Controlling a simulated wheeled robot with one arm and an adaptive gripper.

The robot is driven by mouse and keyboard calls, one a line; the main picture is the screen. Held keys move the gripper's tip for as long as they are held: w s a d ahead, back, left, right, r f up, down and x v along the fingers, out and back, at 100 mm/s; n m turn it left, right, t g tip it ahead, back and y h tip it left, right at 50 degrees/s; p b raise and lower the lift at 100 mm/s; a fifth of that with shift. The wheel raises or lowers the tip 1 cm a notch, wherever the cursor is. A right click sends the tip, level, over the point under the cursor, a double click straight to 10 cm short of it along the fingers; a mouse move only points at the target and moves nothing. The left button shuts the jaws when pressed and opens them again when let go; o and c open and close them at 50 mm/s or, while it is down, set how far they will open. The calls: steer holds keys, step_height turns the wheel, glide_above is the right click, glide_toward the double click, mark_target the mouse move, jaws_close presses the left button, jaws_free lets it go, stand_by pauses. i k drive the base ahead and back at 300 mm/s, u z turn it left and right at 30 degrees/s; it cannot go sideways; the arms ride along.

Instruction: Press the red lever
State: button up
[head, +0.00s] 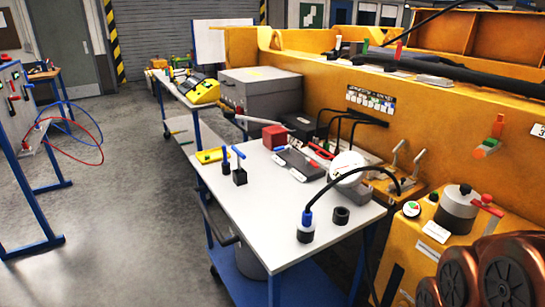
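Several red handles show, and I cannot tell which one is the red lever. One red lever (487,204) sits at the right on the yellow cabinet, beside a grey cylinder (460,205). A red-orange handle with a green part (487,148) sticks out from the yellow wall above it. A small upright red handle (397,50) stands on top of the yellow machine at the back. My gripper is not recognisable in the head view, so nothing shows near these handles.
A white-topped blue cart (270,225) holds a red box (275,137), blue-handled pieces and a black cable. Brown rounded shapes (505,280) fill the lower right corner, in front of the yellow cabinet (425,245). Grey floor (120,210) is open at the left.

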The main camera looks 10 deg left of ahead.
mark_target(308, 160)
steer(key=u, duration=0.2)
steer(key=i, duration=0.9)
steer(key=u, duration=0.05)
